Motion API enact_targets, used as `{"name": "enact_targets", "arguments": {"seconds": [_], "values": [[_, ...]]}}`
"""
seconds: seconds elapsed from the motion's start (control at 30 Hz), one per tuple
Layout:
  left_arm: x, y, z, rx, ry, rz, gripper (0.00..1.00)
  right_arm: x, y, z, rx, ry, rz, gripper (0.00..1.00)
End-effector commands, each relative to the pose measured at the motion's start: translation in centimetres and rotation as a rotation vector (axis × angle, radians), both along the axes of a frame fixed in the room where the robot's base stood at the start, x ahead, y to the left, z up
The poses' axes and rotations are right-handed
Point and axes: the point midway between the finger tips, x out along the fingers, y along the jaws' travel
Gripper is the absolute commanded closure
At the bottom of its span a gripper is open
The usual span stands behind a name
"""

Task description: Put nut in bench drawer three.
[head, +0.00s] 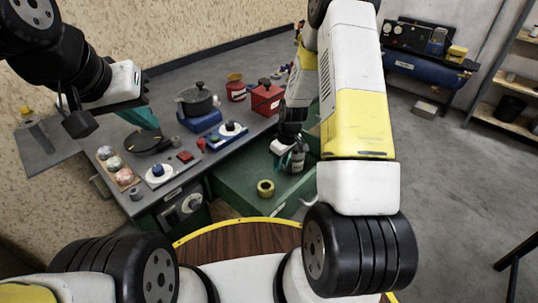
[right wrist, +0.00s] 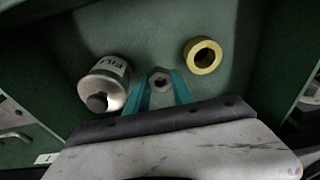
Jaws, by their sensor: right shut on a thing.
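My right gripper (right wrist: 160,88) is shut on a grey hexagonal nut (right wrist: 160,77), held between its teal fingertips. In the right wrist view the nut is over the floor of an open green drawer (right wrist: 150,30), between a silver can and a yellow ring. I cannot tell whether the nut touches the drawer floor. In the head view the open drawer (head: 235,172) juts from the bench, and my right gripper (head: 284,148) is over it, partly hidden; the nut is not discernible there. My left gripper (head: 146,117) is over the bench near a black pan; its opening is unclear.
The can (right wrist: 104,84) and the yellow ring (right wrist: 203,55) lie in the drawer close to my right fingers. The bench top holds a black pan (head: 147,141), a pot (head: 197,100), a red box (head: 266,97) and several small items. Open floor lies at the right.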

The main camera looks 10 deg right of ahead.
Motion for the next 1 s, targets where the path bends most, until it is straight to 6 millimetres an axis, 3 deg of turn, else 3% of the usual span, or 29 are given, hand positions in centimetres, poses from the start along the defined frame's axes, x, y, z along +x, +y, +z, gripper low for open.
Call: {"name": "enact_targets", "arguments": {"seconds": [0.47,0.83,0.87,0.97,1.0], "values": [[0.0,0.0,0.0,0.000,0.000,0.000,1.00,-0.1,0.0,-5.5,-0.001,0.002,-0.004,1.00],[0.0,0.0,0.0,0.000,0.000,0.000,1.00,0.0,0.0,-6.0,0.000,0.000,-0.003,1.00],[0.0,0.0,0.0,0.000,0.000,0.000,1.00,0.0,0.0,-6.0,0.000,0.000,-0.003,0.70],[0.0,0.0,0.0,0.000,0.000,0.000,1.00,0.0,0.0,-6.0,0.000,0.000,-0.003,0.50],[0.0,0.0,0.0,0.000,0.000,0.000,1.00,0.0,0.0,-6.0,0.000,0.000,-0.003,0.50]]}}
